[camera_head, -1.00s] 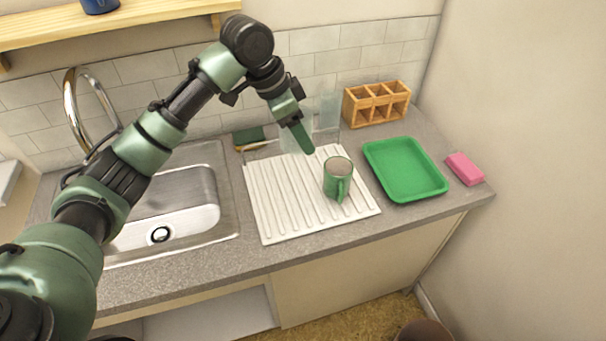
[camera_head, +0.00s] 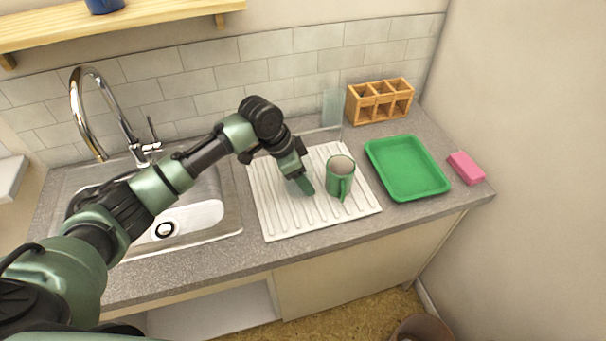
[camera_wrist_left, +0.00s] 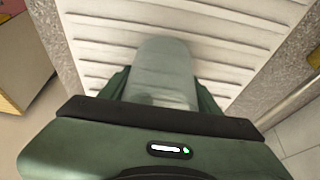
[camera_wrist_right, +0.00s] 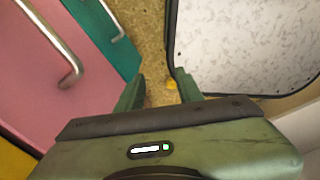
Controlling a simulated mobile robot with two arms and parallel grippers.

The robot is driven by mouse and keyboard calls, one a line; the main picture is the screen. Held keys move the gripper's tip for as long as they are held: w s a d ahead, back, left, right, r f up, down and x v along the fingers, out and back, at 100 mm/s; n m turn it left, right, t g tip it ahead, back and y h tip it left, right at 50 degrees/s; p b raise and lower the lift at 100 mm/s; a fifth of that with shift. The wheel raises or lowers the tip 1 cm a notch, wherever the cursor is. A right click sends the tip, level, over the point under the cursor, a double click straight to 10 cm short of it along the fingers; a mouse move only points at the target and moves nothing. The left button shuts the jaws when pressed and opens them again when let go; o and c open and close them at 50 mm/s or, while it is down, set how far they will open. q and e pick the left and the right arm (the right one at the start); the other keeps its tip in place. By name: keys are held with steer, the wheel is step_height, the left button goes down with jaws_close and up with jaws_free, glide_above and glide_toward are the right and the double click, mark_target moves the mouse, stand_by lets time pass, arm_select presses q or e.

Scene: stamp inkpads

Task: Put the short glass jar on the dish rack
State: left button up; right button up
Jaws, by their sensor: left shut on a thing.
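The dish rack is a white ridged drainboard (camera_head: 268,217) on the counter right of the sink. A clear glass jar (camera_wrist_left: 165,72) is between my left gripper's fingers in the left wrist view, with the white ridges behind it. In the head view my left gripper (camera_head: 303,186) is low over the middle of the rack, just left of a green mug; the clear jar is hard to make out there. I cannot tell whether the jar touches the rack. My right gripper (camera_wrist_right: 158,92) is open and empty, away from the counter in the right wrist view.
A green mug (camera_head: 339,177) stands upright on the rack's right half. A green tray (camera_head: 407,168), a pink sponge (camera_head: 466,168), a wooden compartment box (camera_head: 380,101) and a clear glass (camera_head: 332,106) are on the counter. The rack's front left is bare.

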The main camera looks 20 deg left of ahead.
arm_select(q)
steer(key=shift+f, duration=0.1)
steer(key=o, duration=1.6)
steer(key=b+v, duration=0.1)
steer(key=v, duration=1.1)
